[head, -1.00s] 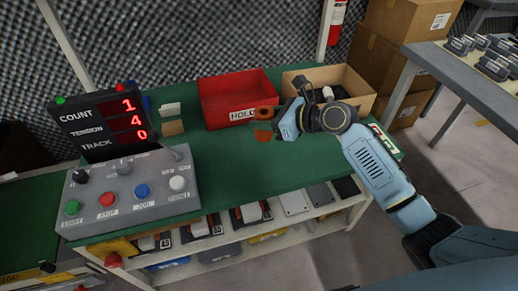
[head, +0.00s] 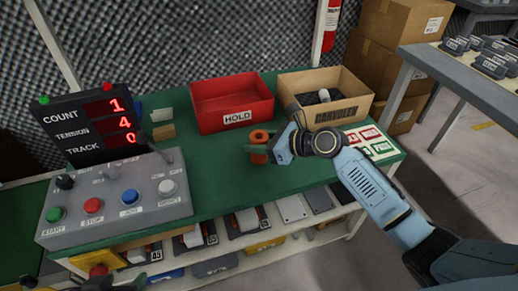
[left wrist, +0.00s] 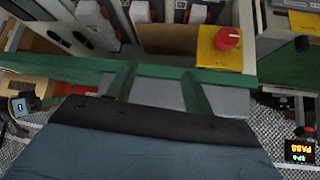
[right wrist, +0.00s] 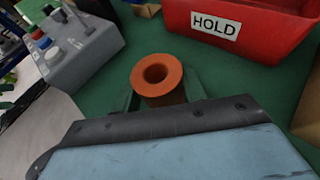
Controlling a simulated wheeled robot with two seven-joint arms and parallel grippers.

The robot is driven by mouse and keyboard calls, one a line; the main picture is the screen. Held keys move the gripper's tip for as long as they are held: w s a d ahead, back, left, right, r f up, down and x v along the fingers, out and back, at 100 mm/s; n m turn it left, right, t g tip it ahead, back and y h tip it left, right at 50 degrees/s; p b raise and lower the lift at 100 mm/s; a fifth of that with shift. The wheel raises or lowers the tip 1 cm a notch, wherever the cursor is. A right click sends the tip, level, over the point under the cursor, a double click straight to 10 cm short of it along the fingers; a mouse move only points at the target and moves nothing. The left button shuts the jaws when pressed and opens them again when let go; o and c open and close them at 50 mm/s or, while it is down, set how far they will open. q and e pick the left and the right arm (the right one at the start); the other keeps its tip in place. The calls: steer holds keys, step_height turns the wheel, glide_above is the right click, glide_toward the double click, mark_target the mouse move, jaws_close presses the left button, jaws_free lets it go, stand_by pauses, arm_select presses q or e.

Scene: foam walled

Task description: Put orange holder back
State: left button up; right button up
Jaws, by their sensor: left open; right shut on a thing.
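The orange holder (head: 259,143) is a short round piece with a hole in its top. It stands upright in front of the red HOLD bin in the head view. It also shows in the right wrist view (right wrist: 158,80), between the fingers. My right gripper (head: 262,150) is shut on the holder, low over or on the green table; I cannot tell if it touches. My left gripper (left wrist: 160,85) is open and empty in the left wrist view, near the shelf edge and a yellow box with a red button. In the head view only a small part near the bottom left may show.
The red HOLD bin (head: 233,103) and a cardboard box (head: 345,112) stand at the back of the green table (head: 215,170). The grey control panel (head: 120,198) and count display (head: 96,124) are at left. Printed cards (head: 368,143) lie at right. The middle is clear.

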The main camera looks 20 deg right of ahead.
steer(key=shift+f+b, duration=0.4)
steer(key=shift+f, duration=0.45)
arm_select(q)
steer(key=w+r+t, duration=0.1)
steer(key=w+d+r+t, duration=0.1)
steer(key=w+d+r+t+h, duration=0.1)
steer(key=shift+w+r, duration=0.2)
steer(key=shift+w, duration=0.15)
arm_select(e)
steer(key=shift+f, duration=0.1)
steer(key=shift+f, duration=0.1)
steer(key=o, duration=1.1)
arm_select(q)
steer(key=shift+s+a+f, duration=0.1)
steer(key=shift+f, duration=0.05)
arm_select(e)
steer(key=shift+o, duration=0.2)
